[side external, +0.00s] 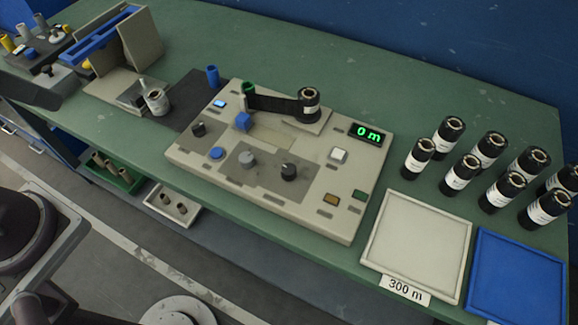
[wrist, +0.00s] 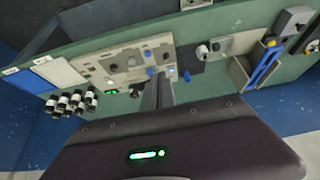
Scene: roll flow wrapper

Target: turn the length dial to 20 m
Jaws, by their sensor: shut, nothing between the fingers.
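The wrapper's beige control panel (side external: 225,180) lies on the green bench, and its display (side external: 367,134) reads 0 m in green. A black knob (side external: 289,172), a grey knob (side external: 247,159) and another black knob (side external: 198,129) stand on the panel. Their labels are too small to read, so I cannot tell which is the length dial. The panel also shows in the wrist view (wrist: 112,54), small and turned around. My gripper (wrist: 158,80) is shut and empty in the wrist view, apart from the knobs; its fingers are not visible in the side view.
A dark roll (side external: 308,101) with its film sits at the panel's back. Several black rolls (side external: 458,175) stand at the right, behind a white tray (side external: 420,230) marked 300 m and a blue tray (side external: 517,275). A blue-topped stand (side external: 145,40) is at the left.

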